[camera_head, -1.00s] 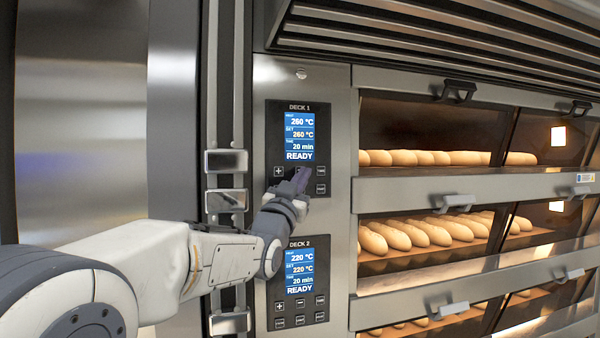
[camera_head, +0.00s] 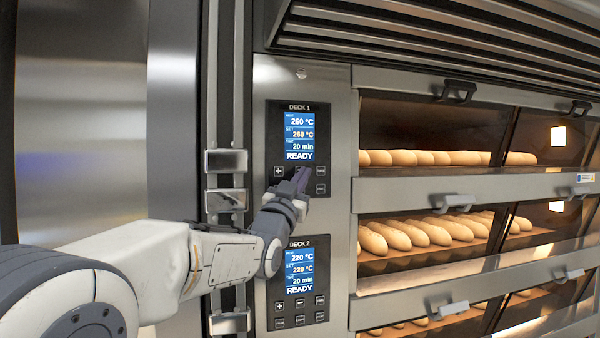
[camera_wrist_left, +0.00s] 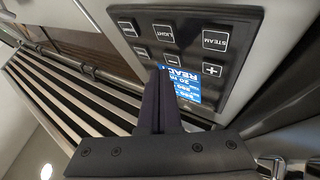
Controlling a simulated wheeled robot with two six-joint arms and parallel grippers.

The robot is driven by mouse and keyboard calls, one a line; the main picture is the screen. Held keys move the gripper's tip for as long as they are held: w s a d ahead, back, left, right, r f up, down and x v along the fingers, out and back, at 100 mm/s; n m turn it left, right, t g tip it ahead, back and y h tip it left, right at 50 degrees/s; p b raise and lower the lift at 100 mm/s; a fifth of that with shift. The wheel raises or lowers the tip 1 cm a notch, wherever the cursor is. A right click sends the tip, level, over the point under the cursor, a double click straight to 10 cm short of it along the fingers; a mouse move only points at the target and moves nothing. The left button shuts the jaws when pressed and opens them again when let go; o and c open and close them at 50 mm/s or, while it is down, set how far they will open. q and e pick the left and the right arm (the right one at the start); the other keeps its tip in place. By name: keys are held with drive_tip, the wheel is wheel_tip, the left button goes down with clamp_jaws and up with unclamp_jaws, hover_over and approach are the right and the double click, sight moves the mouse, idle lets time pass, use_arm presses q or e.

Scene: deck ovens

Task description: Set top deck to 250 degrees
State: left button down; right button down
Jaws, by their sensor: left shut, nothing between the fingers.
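The DECK 1 control panel (camera_head: 272,140) is on the steel front at the upper middle. Its blue screen (camera_head: 300,136) reads about 260 °C on the top line, SET 260 °C, 20 min and READY. The plus button (camera_head: 279,171) shows clear at the left of the upper button row. My left gripper (camera_head: 304,172) is shut and empty, its fingertips in front of the minus button and largely hiding it. In the left wrist view, the shut fingers (camera_wrist_left: 163,72) point at the panel beside the minus button (camera_wrist_left: 173,60); contact cannot be told. My right gripper is not in view.
The DECK 2 panel (camera_head: 270,280), showing 220 °C, is just below my left wrist. Glass oven doors with loaves and protruding handles (camera_head: 455,203) are to the right. A vertical rail with metal brackets (camera_head: 227,160) stands to the left.

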use_arm(q)
drive_tip(key=shift+w+a, duration=0.15)
drive_tip(key=shift+w, duration=0.3)
drive_tip(key=shift+w+a, duration=0.1)
drive_tip(key=shift+w, duration=0.2)
idle(0.5)
idle(0.3)
drive_tip(key=shift+s+d+b, duration=0.25)
drive_tip(key=shift+s+b, duration=0.45)
drive_tip(key=shift+b, duration=0.3)
